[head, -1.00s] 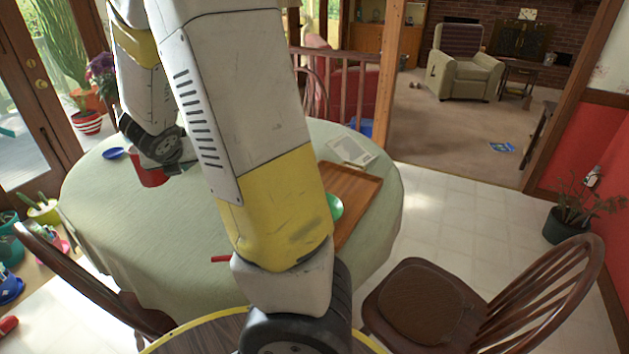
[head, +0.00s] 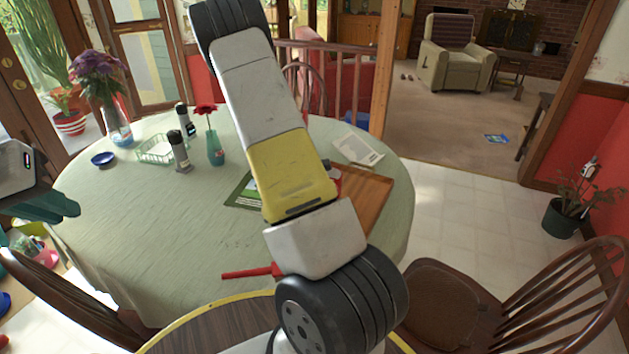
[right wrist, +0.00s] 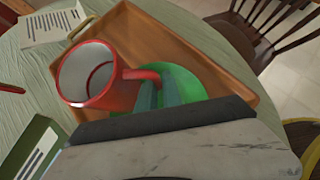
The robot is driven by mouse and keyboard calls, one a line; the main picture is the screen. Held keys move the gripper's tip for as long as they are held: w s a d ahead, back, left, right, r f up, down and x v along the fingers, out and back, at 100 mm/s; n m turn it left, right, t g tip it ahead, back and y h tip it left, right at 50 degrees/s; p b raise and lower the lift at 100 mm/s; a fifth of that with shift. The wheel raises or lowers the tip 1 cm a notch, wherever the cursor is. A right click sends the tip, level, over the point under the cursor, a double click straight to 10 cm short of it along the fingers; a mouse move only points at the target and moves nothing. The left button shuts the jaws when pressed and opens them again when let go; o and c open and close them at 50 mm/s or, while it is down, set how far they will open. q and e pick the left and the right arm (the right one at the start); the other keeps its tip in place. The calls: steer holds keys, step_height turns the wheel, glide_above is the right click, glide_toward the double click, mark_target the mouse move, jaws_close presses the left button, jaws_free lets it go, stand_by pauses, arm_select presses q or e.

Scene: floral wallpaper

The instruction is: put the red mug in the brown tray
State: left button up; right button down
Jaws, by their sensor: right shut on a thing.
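The red mug (right wrist: 100,75), white inside, shows in the right wrist view over the left part of the brown tray (right wrist: 215,50). My right gripper (right wrist: 158,92) is shut on its handle. I cannot tell whether the mug's base touches the tray. In the head view a red sliver of the mug (head: 335,178) shows beside my right arm, at the tray's (head: 372,200) left edge; that arm hides the gripper. My left gripper (head: 48,206) is at the left edge of the head view, apart from the mug; its opening is unclear.
A round green dish (right wrist: 185,85) lies in the tray beneath my right fingers. The table's left front is clear.

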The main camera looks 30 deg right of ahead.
steer(key=w+d, duration=0.2)
steer(key=w, duration=0.1)
steer(key=w+d, duration=0.3)
steer(key=w, duration=0.1)
steer(key=w+d+f, duration=0.1)
steer(key=w+d, duration=0.2)
steer(key=shift+w, duration=0.35)
steer(key=shift+w+d+f, duration=0.1)
steer(key=shift+d+f, duration=0.05)
steer(key=shift+f, duration=0.75)
steer(key=shift+w+d+f, duration=0.1)
steer(key=shift+d+f, duration=0.05)
steer(key=shift+f, duration=0.75)
steer(key=shift+f, duration=0.2)
steer(key=c, duration=1.5)
jaws_free()
steer(key=shift+r, duration=0.15)
